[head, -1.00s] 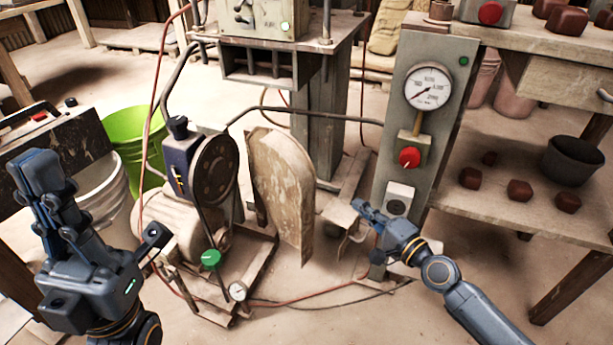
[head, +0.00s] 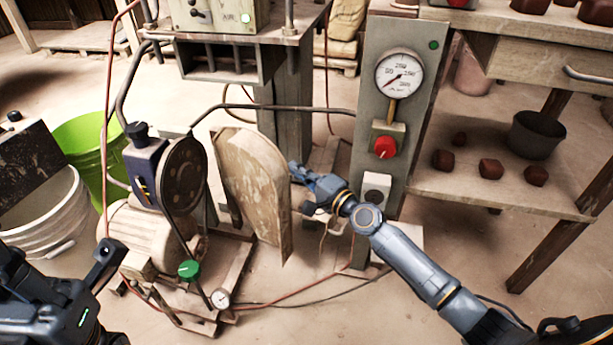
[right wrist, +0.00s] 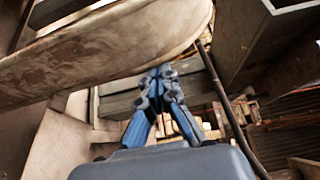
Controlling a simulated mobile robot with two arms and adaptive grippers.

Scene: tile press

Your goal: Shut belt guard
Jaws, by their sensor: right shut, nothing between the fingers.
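The belt guard (head: 254,188) is a dusty, cream-coloured upright panel with a rounded top. It stands swung open to the right of the dark round pulley (head: 184,175) on the motor unit. In the right wrist view the guard (right wrist: 120,45) spans the upper left. My right gripper (head: 296,170) is shut and empty, beside the guard's right edge; its fingertips (right wrist: 158,75) appear close to the guard's edge in the wrist view. I cannot tell whether they touch. My left gripper is at the lower left, mostly cut off, with one finger (head: 108,254) showing.
A grey control post (head: 400,125) with a gauge and red knob stands just right of my right gripper. A green valve knob (head: 189,270) and small gauge (head: 221,298) sit low in front. Buckets (head: 42,215) stand left. A shelf (head: 500,185) holds dark blocks.

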